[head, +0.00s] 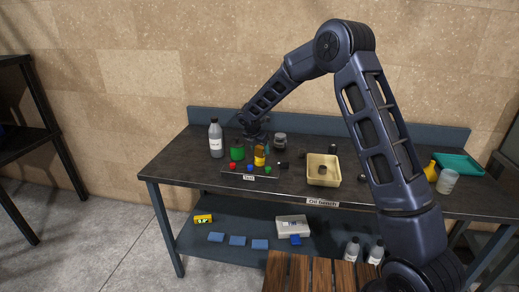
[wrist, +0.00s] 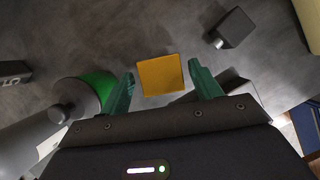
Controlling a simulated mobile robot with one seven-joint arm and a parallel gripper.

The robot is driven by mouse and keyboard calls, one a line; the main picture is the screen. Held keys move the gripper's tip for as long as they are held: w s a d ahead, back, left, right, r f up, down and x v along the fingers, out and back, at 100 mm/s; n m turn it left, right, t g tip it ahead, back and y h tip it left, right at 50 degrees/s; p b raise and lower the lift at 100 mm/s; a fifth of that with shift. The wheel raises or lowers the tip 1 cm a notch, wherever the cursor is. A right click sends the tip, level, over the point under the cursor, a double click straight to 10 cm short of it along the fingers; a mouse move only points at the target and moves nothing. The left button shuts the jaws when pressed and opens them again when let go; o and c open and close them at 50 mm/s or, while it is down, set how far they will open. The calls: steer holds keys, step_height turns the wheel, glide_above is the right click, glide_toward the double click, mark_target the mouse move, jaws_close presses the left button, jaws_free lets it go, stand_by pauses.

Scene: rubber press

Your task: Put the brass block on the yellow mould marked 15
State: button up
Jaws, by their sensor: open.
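A flat-topped yellow-orange block (wrist: 160,75) lies between and just beyond my fingertips in the wrist view. In the head view, a yellow-orange upright piece (head: 259,157) stands on the dark bench below my gripper (head: 254,143). My gripper (wrist: 161,69) is open, its teal fingers on either side of the yellow-orange block in the picture, with nothing held. I cannot tell whether this piece is the brass block or the mould. No number 15 is readable on it, and no second piece can be told apart as brass block or mould.
A dark block (wrist: 235,28) sits at upper right. A grey bottle (head: 215,138) stands left, a cream tray (head: 323,181) right. Small red, blue and green pieces line the bench front.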

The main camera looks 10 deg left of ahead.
steer(key=v, duration=1.2)
steer(key=shift+d, duration=0.1)
steer(key=s+d+r+m, duration=0.3)
steer(key=d+r+m, duration=0.2)
steer(key=d, duration=0.5)
steer(key=s+d+r+m, duration=0.3)
steer(key=d+r+m, duration=0.2)
steer(key=d, duration=0.6)
steer(key=s+d+r+m, duration=0.3)
steer(key=d+r+m, duration=0.25)
steer(key=d, duration=0.45)
steer(key=s+d+m+y, duration=0.1)
steer(key=s+d+m, duration=0.7)
steer(key=s, duration=0.4)
steer(key=s+d+f+m, duration=0.1)
steer(key=s+d+m, duration=0.7)
steer(key=s+d, duration=0.2)
steer(key=shift+s+d+f+t+y, duration=0.3)
steer(key=shift+s+y, duration=0.1)
steer(key=shift+s, duration=0.6)
